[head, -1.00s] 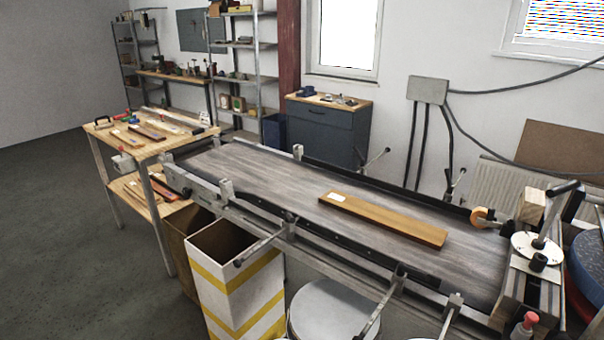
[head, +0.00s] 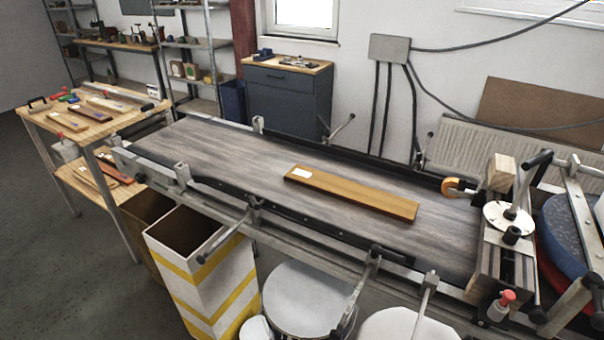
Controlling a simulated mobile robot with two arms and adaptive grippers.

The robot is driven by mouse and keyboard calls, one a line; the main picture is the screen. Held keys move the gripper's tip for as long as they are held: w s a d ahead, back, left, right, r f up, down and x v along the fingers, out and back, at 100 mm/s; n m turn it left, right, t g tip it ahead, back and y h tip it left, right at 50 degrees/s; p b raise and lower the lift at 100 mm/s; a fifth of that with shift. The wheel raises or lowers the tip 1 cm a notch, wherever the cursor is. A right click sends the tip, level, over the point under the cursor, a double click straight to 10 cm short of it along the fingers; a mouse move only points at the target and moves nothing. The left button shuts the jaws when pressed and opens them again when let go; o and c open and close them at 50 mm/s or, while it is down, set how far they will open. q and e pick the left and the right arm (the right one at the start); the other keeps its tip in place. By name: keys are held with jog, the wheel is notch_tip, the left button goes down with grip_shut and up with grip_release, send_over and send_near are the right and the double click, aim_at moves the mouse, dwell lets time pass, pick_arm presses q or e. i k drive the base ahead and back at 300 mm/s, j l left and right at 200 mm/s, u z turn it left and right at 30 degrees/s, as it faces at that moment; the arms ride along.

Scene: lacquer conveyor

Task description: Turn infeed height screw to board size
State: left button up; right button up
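The infeed height screw appears to be the crank at the right end of the conveyor. It has a white round dial (head: 506,218) and a bent metal crank with a black handle (head: 540,158). A black knob (head: 512,235) sits at the dial's front edge. A long brown board (head: 350,192) with a white label (head: 302,172) at its left end lies flat on the grey conveyor belt (head: 235,155). Dial markings are too small to read. Neither of my grippers is in view.
An orange roller (head: 451,187) and wooden block (head: 500,172) stand beside the crank. A small bottle with a red top (head: 500,305) is in front. Round white lids (head: 308,298) and a yellow-striped bin (head: 205,270) stand before the conveyor. A blue round drum (head: 572,238) is at the right.

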aim_at(531, 165)
jog(key=z, duration=1.3)
jog(key=k+j+u, duration=0.15)
jog(key=j, duration=0.15)
jog(key=j+u, duration=0.1)
jog(key=j, duration=0.2)
